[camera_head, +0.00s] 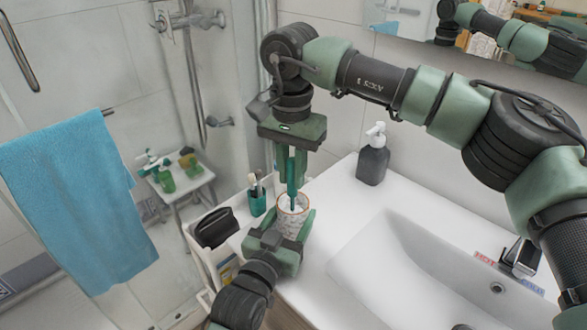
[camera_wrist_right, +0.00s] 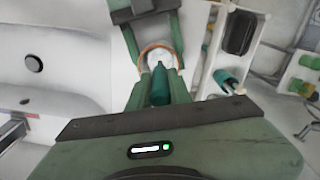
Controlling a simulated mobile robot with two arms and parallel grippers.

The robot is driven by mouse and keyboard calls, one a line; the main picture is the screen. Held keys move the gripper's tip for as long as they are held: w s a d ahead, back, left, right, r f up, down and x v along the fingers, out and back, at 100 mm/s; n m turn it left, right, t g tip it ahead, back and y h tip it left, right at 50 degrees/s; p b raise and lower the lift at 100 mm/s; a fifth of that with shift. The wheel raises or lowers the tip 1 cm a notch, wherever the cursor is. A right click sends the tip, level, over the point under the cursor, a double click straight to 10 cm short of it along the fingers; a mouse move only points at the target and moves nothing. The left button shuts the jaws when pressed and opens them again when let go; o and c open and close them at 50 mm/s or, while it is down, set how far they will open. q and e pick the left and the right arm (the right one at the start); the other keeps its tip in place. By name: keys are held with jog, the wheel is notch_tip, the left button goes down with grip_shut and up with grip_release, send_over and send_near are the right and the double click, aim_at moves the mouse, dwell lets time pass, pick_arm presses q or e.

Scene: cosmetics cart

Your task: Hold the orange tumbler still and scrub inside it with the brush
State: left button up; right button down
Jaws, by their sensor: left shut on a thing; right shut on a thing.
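The tumbler (camera_head: 291,222) is pale and patterned with an orange-brown rim, and stands upright at the counter's left edge. Its rim also shows in the right wrist view (camera_wrist_right: 146,49). My left gripper (camera_head: 284,232) is shut around the tumbler's lower part, with a finger on either side. My right gripper (camera_head: 291,172) is directly above, shut on a teal brush (camera_head: 292,188). The brush points straight down, and its lower end reaches into the tumbler's mouth. The brush also shows in the right wrist view (camera_wrist_right: 160,85). Its bristles are hidden, so contact with the inner wall cannot be told.
A teal cup (camera_head: 257,203) with brushes and a cart (camera_head: 207,262) holding a dark item stand left of the tumbler. A dark soap dispenser (camera_head: 373,162) stands behind the sink basin (camera_head: 400,255). A blue towel (camera_head: 80,200) hangs at far left.

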aim_at(291, 163)
jog(key=shift+s+a+r, duration=0.1)
jog(key=shift+s+a, duration=0.1)
jog(key=shift+s, duration=0.15)
jog(key=shift+w+d, duration=0.4)
jog(key=shift+d, duration=0.25)
jog(key=shift+a+f, duration=0.25)
jog(key=shift+a, duration=0.55)
jog(key=shift+s+d+r, duration=0.1)
jog(key=shift+s+d, duration=0.3)
jog(key=shift+d, duration=0.35)
jog(key=shift+w+a, duration=0.45)
jog(key=shift+w, duration=0.2)
jog(key=shift+s+r, duration=0.1)
jog(key=shift+s, duration=0.7)
jog(key=shift+r, duration=1.5)
jog(key=shift+f, duration=1.6)
